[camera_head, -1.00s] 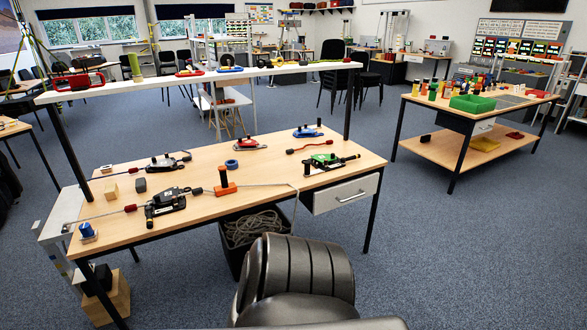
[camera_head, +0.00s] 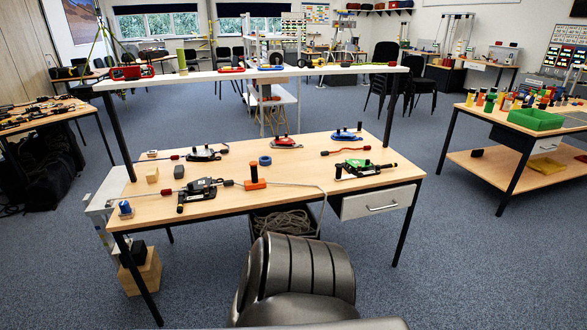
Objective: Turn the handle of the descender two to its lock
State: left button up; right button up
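Several descenders lie on the wooden bench (camera_head: 235,206) in the head view. A black one with some green (camera_head: 199,190) is at the front left, with a rope leading right to an orange post (camera_head: 254,181). A black and green one (camera_head: 366,168) lies at the right. A dark one (camera_head: 204,153), a red one (camera_head: 286,143) and a blue one (camera_head: 346,135) lie farther back. I cannot tell which is descender two, and the handle positions are too small to read. Neither of my grippers is in view.
A white shelf (camera_head: 330,71) spans above the bench's back. A drawer (camera_head: 378,203) and a dark bin of rope (camera_head: 283,222) are below. A blue ring (camera_head: 265,160), a wooden block (camera_head: 152,175) and a blue knob (camera_head: 125,208) are on top. Carpet is clear at the right.

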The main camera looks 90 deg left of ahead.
aim_at(182, 196)
jog(key=u, duration=2.35)
